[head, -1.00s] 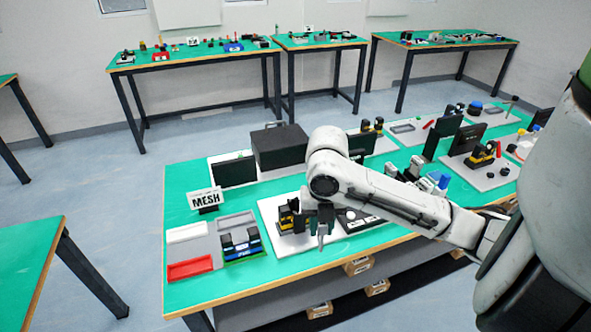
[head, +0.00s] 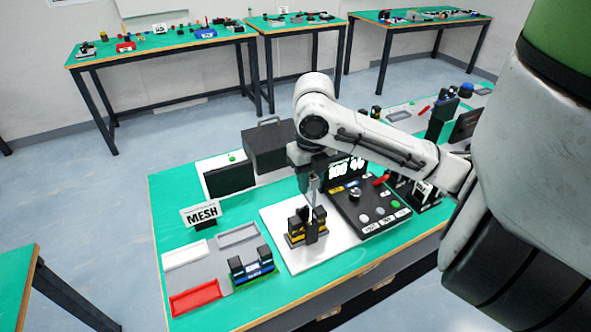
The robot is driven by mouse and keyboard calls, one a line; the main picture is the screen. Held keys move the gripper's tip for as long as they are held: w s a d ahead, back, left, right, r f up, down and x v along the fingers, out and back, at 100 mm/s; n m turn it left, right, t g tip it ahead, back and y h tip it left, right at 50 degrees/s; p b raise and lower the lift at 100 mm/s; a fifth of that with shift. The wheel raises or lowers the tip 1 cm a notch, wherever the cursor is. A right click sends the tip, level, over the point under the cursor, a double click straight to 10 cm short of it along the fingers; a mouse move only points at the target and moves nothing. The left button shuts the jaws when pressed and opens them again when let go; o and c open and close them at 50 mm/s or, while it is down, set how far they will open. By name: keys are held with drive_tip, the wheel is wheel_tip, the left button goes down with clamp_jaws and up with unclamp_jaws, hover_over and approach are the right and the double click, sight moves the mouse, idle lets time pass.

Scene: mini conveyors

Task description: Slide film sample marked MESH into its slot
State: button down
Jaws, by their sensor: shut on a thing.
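Right below is a black and yellow slotted holder (head: 296,232) on the white board. The lower end of the piece is at the holder's top, but I cannot tell if it is inside a slot. A white MESH sign (head: 201,214) stands at the left of the green table.
A black and blue holder (head: 251,268) stands left of the board, near a red tray (head: 195,298), a white tray (head: 185,252) and a grey tray (head: 238,234). A dark control panel (head: 370,210) with a screen is to the right. A dark case (head: 268,148) stands behind.

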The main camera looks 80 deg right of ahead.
sight(308, 201)
drive_tip(key=shift+w, duration=0.15)
drive_tip(key=shift+b, duration=0.35)
wheel_tip(308, 201, down, 5)
drive_tip(key=b, duration=0.4)
drive_tip(key=shift+r+b, duration=0.15)
drive_tip(key=shift+b, duration=0.2)
drive_tip(key=shift+b, duration=0.3)
idle(1.0)
drive_tip(key=shift+f, duration=0.2)
drive_tip(key=shift+f+b, duration=0.35)
drive_tip(key=shift+b, duration=0.25)
drive_tip(key=shift+f+b, duration=1.85)
drive_tip(key=shift+f, duration=0.1)
drive_tip(key=c, duration=0.8)
unclamp_jaws()
